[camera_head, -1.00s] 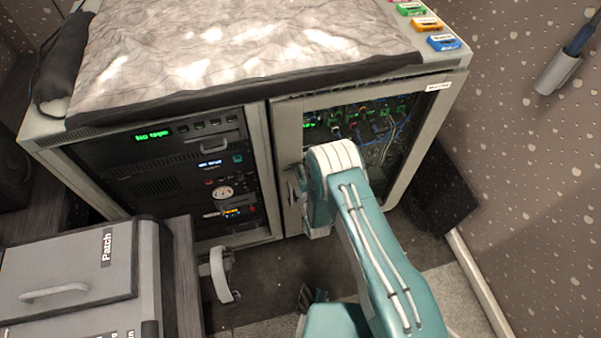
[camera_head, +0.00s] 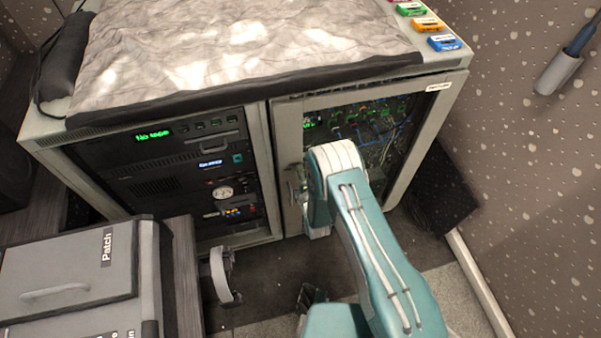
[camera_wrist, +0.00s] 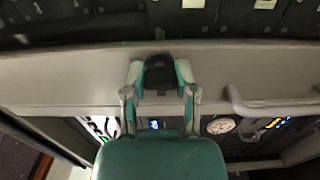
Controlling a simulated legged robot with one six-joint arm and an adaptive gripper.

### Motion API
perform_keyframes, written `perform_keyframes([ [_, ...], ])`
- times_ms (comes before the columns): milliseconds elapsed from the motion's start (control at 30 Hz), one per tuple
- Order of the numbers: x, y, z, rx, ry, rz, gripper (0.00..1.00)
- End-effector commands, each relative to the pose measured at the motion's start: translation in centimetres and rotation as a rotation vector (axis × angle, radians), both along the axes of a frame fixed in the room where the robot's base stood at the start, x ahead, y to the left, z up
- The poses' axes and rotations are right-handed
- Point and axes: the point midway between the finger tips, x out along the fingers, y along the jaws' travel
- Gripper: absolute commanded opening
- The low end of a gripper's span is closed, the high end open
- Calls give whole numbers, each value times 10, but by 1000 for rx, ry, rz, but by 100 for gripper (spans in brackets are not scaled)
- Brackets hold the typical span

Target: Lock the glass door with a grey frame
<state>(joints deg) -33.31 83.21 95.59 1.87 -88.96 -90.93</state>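The glass door with a grey frame (camera_head: 440,120) is on the right half of the grey cabinet and looks shut or nearly shut. My gripper is hidden behind my teal arm in the head view. In the wrist view my gripper (camera_wrist: 159,76) is in front of the door's grey frame (camera_wrist: 60,80), its fingers drawn near each other. A small black piece shows between the fingers; I cannot tell whether it is the lock or part of the fingertips. A grey bar handle (camera_wrist: 270,106) is to the right of the fingers on the frame.
The rack equipment (camera_head: 165,155) fills the cabinet's left half. A grey patch box (camera_head: 75,270) stands at the lower left. A grey curved piece (camera_head: 222,275) stands low before the cabinet. The patterned wall (camera_head: 530,170) is at the right. Some floor is clear before the door.

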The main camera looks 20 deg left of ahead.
Motion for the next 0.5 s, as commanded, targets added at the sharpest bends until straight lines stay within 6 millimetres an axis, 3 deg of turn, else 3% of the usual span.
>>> perform_keyframes([
  [33, -3, 3, -3, -5, 6, 11, 55],
  [67, -3, 3, -3, -4, 7, 10, 68],
  [100, -3, 2, -2, -4, 6, 9, 71],
  [500, -4, -2, -1, -1, 5, 3, 71],
])
